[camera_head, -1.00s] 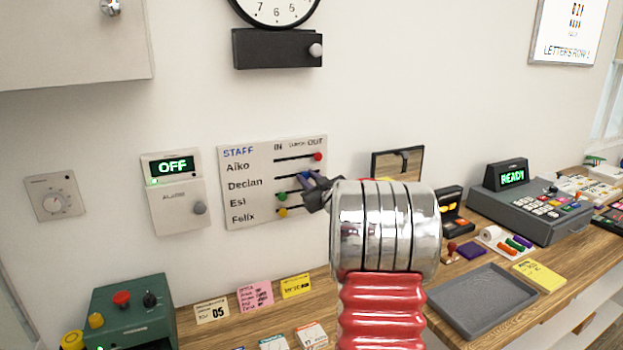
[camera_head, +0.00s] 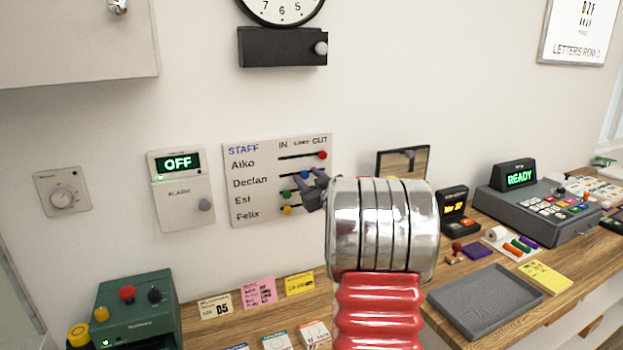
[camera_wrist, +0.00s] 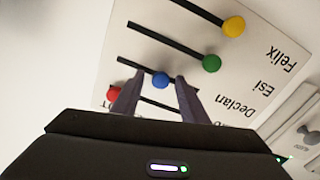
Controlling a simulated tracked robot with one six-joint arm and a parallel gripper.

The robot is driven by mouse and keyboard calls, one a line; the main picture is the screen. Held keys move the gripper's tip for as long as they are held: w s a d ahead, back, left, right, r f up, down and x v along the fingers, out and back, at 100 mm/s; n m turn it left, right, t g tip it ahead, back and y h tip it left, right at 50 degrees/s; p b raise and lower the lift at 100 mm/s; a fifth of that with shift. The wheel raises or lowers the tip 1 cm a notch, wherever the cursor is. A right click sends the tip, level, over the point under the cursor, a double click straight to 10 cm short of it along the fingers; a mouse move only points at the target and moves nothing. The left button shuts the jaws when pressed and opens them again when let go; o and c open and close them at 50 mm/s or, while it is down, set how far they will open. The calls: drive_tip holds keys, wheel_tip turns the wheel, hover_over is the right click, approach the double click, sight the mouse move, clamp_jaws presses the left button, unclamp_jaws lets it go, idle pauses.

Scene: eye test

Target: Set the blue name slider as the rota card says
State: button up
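The white staff board (camera_head: 240,204) hangs on the wall with slots under IN, LUNCH and OUT. The blue slider knob (camera_wrist: 160,80) sits near the middle of Declan's slot, around LUNCH. My gripper (camera_head: 314,184) is at the board. In the wrist view, its two dark fingers stand apart on either side of the blue knob, with gaps to both. The red knob (camera_head: 322,155) is at OUT; the green knob (camera_wrist: 211,63) and yellow knob (camera_wrist: 233,26) are at the IN end. I cannot tell which desk note is the rota card; a pink note (camera_head: 258,292) has unreadable writing.
A cream card (camera_head: 215,306) and a yellow note (camera_head: 299,284) stand on the desk below the board. An alarm panel (camera_head: 181,190) reading OFF is left of the board. A black clock box (camera_head: 280,47) is above. A grey tray (camera_head: 485,302) lies right.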

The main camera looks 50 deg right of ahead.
drive_tip(key=shift+s+a, duration=0.1)
drive_tip(key=shift+s, duration=0.1)
drive_tip(key=v, duration=1.3)
drive_tip(key=shift+s, duration=0.2)
drive_tip(key=shift+f, duration=0.1)
